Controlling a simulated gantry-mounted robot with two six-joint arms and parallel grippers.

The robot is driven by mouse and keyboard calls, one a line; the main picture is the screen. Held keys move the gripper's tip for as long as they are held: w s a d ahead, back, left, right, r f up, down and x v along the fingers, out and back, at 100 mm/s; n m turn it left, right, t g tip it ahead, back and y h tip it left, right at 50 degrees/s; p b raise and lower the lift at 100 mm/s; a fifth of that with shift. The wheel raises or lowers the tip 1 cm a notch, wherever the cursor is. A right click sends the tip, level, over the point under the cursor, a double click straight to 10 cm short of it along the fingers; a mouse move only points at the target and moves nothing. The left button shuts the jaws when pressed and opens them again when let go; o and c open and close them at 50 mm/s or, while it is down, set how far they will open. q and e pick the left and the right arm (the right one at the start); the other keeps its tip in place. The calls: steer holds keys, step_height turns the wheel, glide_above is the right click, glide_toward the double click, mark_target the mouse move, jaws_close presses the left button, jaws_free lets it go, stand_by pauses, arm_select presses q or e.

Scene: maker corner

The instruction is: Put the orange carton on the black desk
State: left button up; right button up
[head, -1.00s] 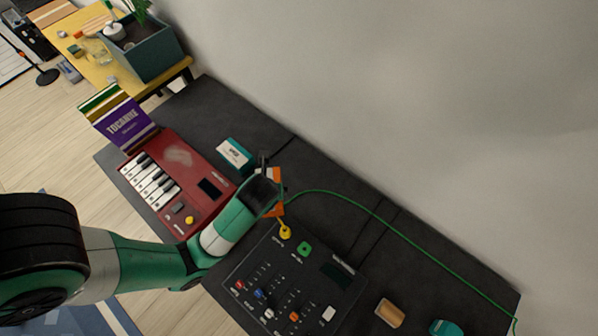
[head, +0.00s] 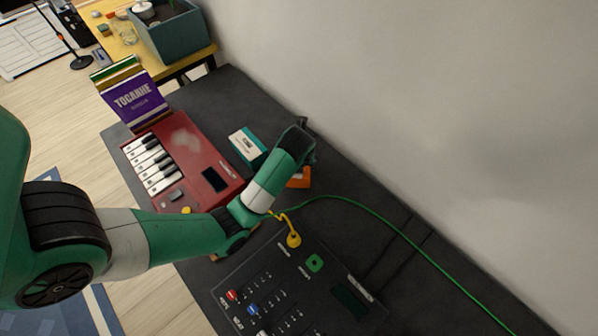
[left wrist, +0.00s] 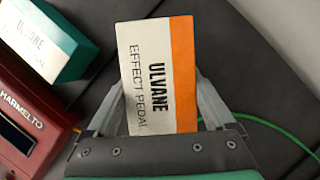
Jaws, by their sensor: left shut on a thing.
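The orange carton (left wrist: 158,75) is an orange and white box lettered "ULVANE EFFECT PEDAL". In the left wrist view it stands between the two fingers of my left gripper (left wrist: 170,105), which is shut on it. In the head view only an orange part of the carton (head: 299,179) shows beside my left gripper (head: 300,150); my wrist hides the rest. The black desk (head: 350,225) lies below them along the wall. I cannot tell whether the carton touches the desk. My right gripper is not in view.
A teal and white carton (head: 247,146) stands close to the left of my gripper. A red keyboard (head: 180,160), purple books (head: 135,102) and a black mixer (head: 290,290) are on the desk. A green cable (head: 400,233) crosses it. Bare desk lies along the wall.

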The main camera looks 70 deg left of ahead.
arm_select(q)
step_height(320, 180, down, 4)
steer(key=shift+w+a+r+b, duration=0.1)
steer(key=shift+w+a+b, duration=0.05)
steer(key=shift+b, duration=0.75)
steer(key=shift+r, duration=0.1)
steer(key=o, duration=1.4)
steer(key=shift+r+p, duration=0.35)
steer(key=p+v, duration=0.3)
steer(key=v, duration=0.3)
steer(key=p+v, duration=0.4)
steer(key=shift+r+p, duration=0.3)
steer(key=shift+r, duration=0.05)
steer(key=shift+d+r+p, duration=0.25)
steer(key=shift+d+p, duration=0.1)
steer(key=shift+d, duration=0.05)
